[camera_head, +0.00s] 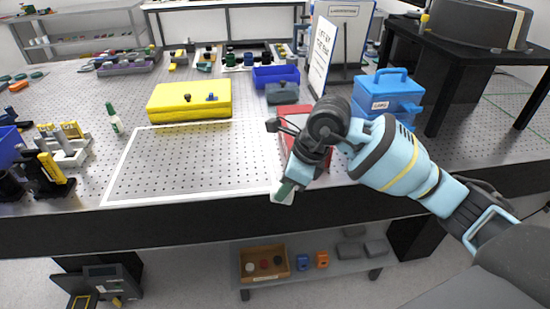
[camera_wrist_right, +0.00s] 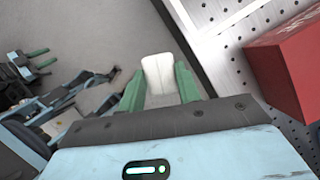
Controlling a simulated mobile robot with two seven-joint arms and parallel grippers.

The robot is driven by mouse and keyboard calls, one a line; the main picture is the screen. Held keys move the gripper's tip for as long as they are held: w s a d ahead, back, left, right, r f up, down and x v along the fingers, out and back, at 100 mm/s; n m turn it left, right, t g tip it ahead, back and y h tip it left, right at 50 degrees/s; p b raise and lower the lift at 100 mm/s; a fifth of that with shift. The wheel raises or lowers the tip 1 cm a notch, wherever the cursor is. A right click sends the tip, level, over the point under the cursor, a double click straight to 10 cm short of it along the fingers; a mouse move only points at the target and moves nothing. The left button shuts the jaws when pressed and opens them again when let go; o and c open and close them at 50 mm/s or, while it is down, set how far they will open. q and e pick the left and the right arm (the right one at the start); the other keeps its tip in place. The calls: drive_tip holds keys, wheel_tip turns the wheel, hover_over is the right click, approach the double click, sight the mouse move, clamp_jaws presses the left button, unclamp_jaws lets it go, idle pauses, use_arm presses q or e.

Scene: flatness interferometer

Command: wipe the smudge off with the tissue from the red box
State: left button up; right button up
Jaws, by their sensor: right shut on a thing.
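My right gripper (camera_head: 285,187) is shut on a white tissue (camera_head: 283,197) at the front edge of the table. In the right wrist view the tissue (camera_wrist_right: 158,75) stands out between the green fingers (camera_wrist_right: 158,88). The red box (camera_head: 288,111) lies behind the gripper, partly hidden by my right arm. The red box also shows at the right of the right wrist view (camera_wrist_right: 290,65). I cannot make out a smudge in either view. My left gripper (camera_wrist_right: 40,58) shows small at the left of the right wrist view, its green fingers apart.
A white outline (camera_head: 128,158) frames a clear area of the perforated table. A yellow case (camera_head: 190,100) lies behind it, a green-capped bottle (camera_head: 113,117) to its left. Blue boxes (camera_head: 388,92) and an upright sign (camera_head: 322,55) stand beyond my right arm. A shelf below holds a wooden tray (camera_head: 264,274).

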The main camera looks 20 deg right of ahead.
use_arm(q)
drive_tip(key=shift+w+a+r+p, duration=0.1)
drive_tip(key=shift+w+r+p, duration=0.15)
drive_tip(key=shift+r+p, duration=0.2)
drive_tip(key=shift+w+a+r+p, duration=0.1)
drive_tip(key=shift+w+r+p, duration=0.2)
drive_tip(key=shift+r, duration=0.25)
use_arm(e)
drive_tip(key=s+f+n+g+h, duration=0.2)
drive_tip(key=f+n, duration=0.4)
drive_tip(key=n, duration=0.6)
drive_tip(key=s+d+f+n+g+h, duration=0.1)
drive_tip(key=s+f+n+g, duration=0.4)
drive_tip(key=n, duration=0.8)
drive_tip(key=shift+s+d+f+h, duration=0.2)
drive_tip(key=shift+s+f+h, duration=0.15)
drive_tip(key=shift+s+h, duration=0.1)
